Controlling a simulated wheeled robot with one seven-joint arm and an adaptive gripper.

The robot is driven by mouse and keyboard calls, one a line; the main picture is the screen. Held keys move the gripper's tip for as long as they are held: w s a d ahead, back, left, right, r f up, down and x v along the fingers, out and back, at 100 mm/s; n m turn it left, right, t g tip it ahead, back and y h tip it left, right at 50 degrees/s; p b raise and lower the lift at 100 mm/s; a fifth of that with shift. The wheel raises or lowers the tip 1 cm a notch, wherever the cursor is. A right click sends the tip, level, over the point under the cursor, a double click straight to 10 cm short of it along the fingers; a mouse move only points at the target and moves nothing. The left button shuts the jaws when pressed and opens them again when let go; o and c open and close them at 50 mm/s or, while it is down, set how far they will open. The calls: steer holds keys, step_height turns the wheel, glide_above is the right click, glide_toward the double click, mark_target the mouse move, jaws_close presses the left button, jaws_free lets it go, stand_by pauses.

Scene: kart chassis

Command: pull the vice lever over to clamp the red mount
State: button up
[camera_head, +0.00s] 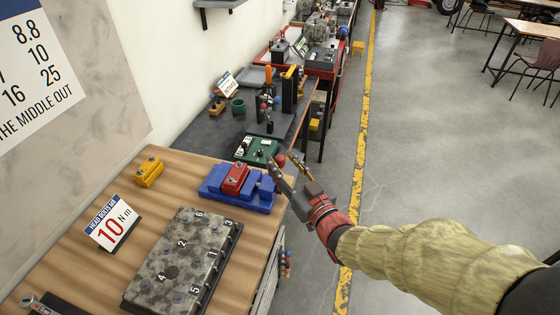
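The blue vice (262,203) sits near the far right corner of the wooden bench. The red mount (236,178) sits in it, with a bolt head on top. A small red ball (281,160), apparently the knob of the vice lever, shows at the right of the vice. The lever's shaft is hard to make out behind the gripper. My gripper (281,161) reaches in from the right, just past the bench edge. Its two fingers are apart, with the red ball between or just behind their tips. I cannot tell whether they touch it.
A numbered grey engine block (182,262) lies in front of the vice. A yellow block (148,172) and a torque sign (110,224) stand to the left. A dark bench (212,134) with a green fixture (256,151) lies beyond.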

steer(key=shift+x, duration=1.05)
steer(key=shift+c, duration=1.2)
steer(key=c, duration=0.7)
jaws_close()
